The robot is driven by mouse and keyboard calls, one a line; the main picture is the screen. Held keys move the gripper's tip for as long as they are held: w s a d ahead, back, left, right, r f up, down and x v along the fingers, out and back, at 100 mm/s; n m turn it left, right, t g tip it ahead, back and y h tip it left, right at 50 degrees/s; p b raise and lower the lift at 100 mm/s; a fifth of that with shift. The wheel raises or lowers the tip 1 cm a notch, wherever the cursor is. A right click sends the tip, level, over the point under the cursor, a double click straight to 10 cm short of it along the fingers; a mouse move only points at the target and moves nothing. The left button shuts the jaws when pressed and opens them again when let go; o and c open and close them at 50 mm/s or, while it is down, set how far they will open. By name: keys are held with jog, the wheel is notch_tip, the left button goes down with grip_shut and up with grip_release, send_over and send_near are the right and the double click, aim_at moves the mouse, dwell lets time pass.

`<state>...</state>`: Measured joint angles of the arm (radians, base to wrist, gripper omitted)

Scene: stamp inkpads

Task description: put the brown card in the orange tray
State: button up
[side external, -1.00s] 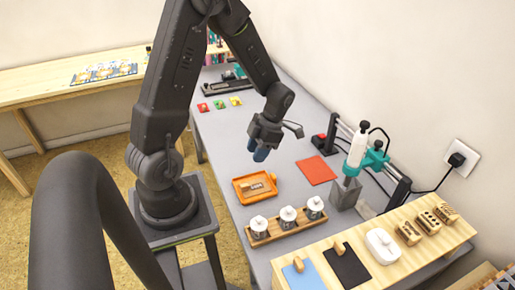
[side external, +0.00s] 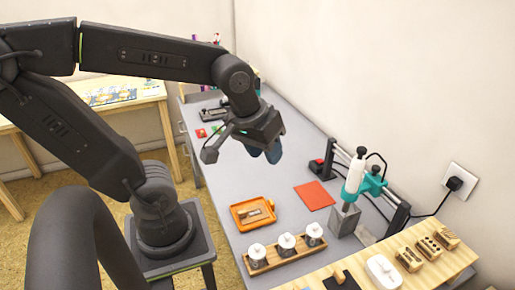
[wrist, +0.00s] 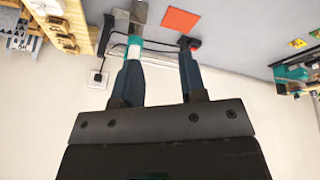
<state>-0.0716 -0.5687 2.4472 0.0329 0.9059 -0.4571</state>
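The orange tray (side external: 237,222) lies flat on the grey table in the side view, left of the red-orange sheet. A small brown and pale item (side external: 255,213) lies inside it; I cannot tell whether it is the brown card. No other brown card can be made out. My gripper (side external: 263,153) is high above the table, behind the tray in the picture. In the wrist view its two blue fingers (wrist: 160,75) stand apart with nothing between them. The tray does not show in the wrist view.
A red-orange sheet (side external: 314,195) lies right of the tray. A rack of white-topped jars (side external: 287,245) stands in front. A teal and white press (side external: 355,180) is at right. A wooden shelf (side external: 437,272) holds stamps. Small red (side external: 201,133) and green (side external: 215,128) pieces lie farther back.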

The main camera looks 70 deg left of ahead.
jog(key=m, duration=0.2)
jog(key=s+d+r+m+t, duration=0.1)
jog(key=m, duration=0.1)
jog(key=s+d+r+m, duration=0.1)
jog(key=shift+s+m+t+h, duration=0.2)
jog(key=shift+m+t+h, duration=0.1)
jog(key=shift+m, duration=0.1)
dwell(0.9)
